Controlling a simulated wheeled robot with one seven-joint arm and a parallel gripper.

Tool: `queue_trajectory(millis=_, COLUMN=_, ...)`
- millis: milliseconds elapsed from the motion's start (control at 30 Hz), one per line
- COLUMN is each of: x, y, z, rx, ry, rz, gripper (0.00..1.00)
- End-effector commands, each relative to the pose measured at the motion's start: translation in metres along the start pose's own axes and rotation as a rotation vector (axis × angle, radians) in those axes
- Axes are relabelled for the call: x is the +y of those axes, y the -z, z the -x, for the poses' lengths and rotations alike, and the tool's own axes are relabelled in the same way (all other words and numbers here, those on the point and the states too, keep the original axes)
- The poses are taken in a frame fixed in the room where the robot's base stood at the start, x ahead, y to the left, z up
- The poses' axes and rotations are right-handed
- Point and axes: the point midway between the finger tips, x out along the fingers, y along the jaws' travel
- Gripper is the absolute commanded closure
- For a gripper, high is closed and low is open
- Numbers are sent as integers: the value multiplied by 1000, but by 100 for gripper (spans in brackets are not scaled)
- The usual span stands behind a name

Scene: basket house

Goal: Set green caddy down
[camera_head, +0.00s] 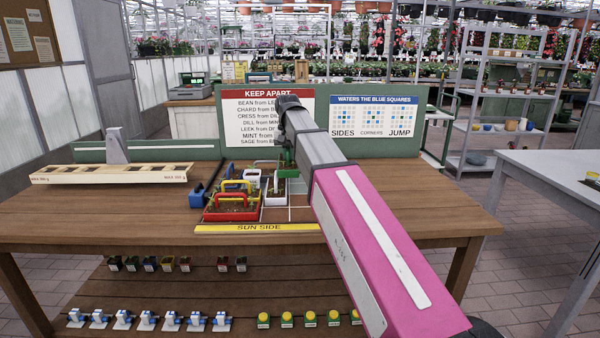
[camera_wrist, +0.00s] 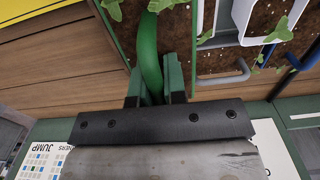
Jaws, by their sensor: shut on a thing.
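The green caddy shows in the wrist view by its thick curved green handle (camera_wrist: 150,50), with dark soil and leaves around it. My gripper (camera_wrist: 154,88) is shut on this handle, one finger on each side. In the head view my gripper (camera_head: 287,166) is over the back of the planting grid (camera_head: 285,214), where green parts show, partly hidden by my arm. I cannot tell whether the caddy touches the grid. A white caddy (camera_head: 272,190) stands close beside it on the left.
A red caddy (camera_head: 231,215) and yellow handles (camera_head: 238,184) crowd the grid's left, with a blue block (camera_head: 197,197) beside them. Front right grid squares look bare. A long wooden tray (camera_head: 110,173) lies at left. A sign board (camera_head: 265,120) stands behind. The right tabletop is clear.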

Motion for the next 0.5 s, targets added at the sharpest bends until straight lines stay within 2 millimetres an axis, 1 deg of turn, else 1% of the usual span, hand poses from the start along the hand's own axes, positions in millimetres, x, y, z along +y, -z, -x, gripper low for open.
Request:
queue_trajectory(millis=33, x=8, y=10, z=-6, rx=-1, ry=0, rz=-2, gripper=100)
queue_trajectory(millis=200, x=30, y=32, z=-25, rx=-1, ry=0, rz=-2, gripper=100)
queue_trajectory(millis=333, x=41, y=43, z=-35, rx=0, ry=0, rz=-1, gripper=100)
queue_trajectory(millis=500, x=47, y=48, z=-41, rx=0, ry=0, rz=1, gripper=100)
